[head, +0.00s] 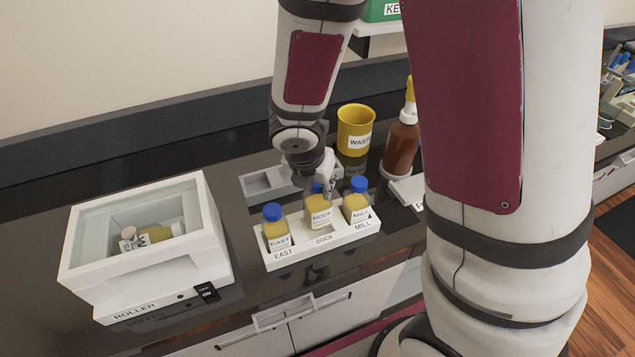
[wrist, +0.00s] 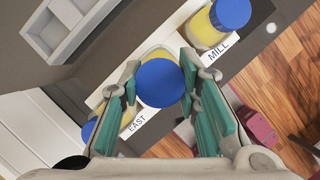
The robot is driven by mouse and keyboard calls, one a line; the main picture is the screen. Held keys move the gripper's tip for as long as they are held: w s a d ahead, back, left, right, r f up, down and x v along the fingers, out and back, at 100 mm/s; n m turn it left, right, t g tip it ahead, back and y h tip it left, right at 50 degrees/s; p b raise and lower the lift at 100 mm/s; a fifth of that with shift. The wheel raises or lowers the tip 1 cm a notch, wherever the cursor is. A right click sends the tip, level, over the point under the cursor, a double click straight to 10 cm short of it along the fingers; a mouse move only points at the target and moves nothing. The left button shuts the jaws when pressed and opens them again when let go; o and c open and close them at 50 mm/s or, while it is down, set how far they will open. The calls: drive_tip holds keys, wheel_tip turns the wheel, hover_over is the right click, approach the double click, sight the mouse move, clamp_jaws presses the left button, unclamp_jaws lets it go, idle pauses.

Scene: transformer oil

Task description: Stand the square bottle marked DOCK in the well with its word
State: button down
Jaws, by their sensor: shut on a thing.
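The square DOCK bottle (head: 319,214), with yellow liquid and a blue cap, is between the fingers of my gripper (head: 325,184). In the wrist view its blue cap (wrist: 160,83) sits between the teal finger pads of my gripper (wrist: 160,88). The bottle looks upright, over the middle well, marked DOCK, of the white rack (head: 323,240). It sits higher than the bottles beside it; whether its base is inside the well I cannot tell. The EAST bottle (head: 276,236) stands in the left well and the MILL bottle (head: 358,207) in the right well.
A white ROLLER box (head: 150,290) with a clear lid and a bottle inside stands at left. Behind the rack are a grey tray (head: 264,183), a yellow WASTE cup (head: 355,130) and a brown pump bottle (head: 402,140). Dark counter is free between box and rack.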

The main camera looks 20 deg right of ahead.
sight(317, 197)
drive_tip(key=shift+f+b, duration=1.95)
drive_tip(key=shift+f, duration=0.35)
idle(1.0)
drive_tip(key=c, duration=1.1)
unclamp_jaws()
drive_tip(key=shift+r, duration=0.1)
drive_tip(key=shift+a+r, duration=0.15)
drive_tip(key=shift+r, duration=0.35)
drive_tip(key=v, duration=1.1)
drive_tip(key=shift+s+f, duration=0.1)
drive_tip(key=shift+s, duration=0.05)
